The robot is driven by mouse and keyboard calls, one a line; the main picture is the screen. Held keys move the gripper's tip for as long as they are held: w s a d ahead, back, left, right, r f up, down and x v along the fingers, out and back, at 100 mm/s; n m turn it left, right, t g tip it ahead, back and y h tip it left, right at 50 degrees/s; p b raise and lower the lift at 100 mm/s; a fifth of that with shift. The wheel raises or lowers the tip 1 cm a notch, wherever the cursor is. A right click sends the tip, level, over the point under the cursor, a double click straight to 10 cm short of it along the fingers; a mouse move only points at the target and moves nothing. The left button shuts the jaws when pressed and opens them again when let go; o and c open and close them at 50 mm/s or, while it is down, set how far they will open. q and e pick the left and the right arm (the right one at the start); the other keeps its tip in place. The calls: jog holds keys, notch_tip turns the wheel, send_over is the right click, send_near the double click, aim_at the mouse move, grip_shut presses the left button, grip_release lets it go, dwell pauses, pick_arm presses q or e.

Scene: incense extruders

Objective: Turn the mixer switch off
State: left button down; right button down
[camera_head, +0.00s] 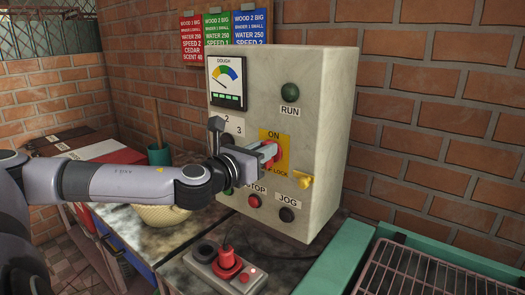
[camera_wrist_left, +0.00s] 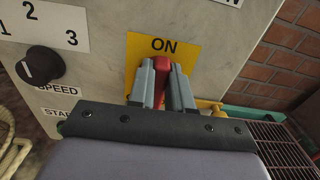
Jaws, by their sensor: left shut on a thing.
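The mixer switch (camera_head: 278,157) is a red handle on a yellow plate (camera_head: 284,137) marked ON at the top, on the front of a pale control box (camera_head: 322,120). My left gripper (camera_head: 268,152) reaches in from the left and is shut on the red handle. In the left wrist view the red handle (camera_wrist_left: 162,65) stands between the two grey fingers, just below the word ON. The fingers hide most of the handle and the lower part of the plate. My right gripper is not in view.
Beside the switch are a yellow lock piece (camera_head: 304,180), a red STOP button (camera_head: 254,201) and a black JOG button (camera_head: 286,214). A small box with a red knob (camera_head: 229,262) sits on the bench below. A rack (camera_head: 440,275) stands at the right.

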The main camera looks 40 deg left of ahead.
pick_arm(q)
jog(key=n+b, duration=0.3)
jog(key=n, duration=0.3)
jog(key=a+f+n+b, duration=0.1)
jog(key=n+b, duration=0.3)
jog(key=n, duration=0.1)
jog(key=n+b, duration=0.4)
jog(key=n, duration=0.2)
jog(key=shift+s+a+f+n, duration=0.1)
jog(key=shift+a+f+n, duration=0.15)
jog(key=shift+f+n, duration=0.1)
dwell(0.5)
jog(key=c, duration=1)
grip_release()
jog(key=shift+c, duration=0.2)
jog(key=shift+s, duration=0.1)
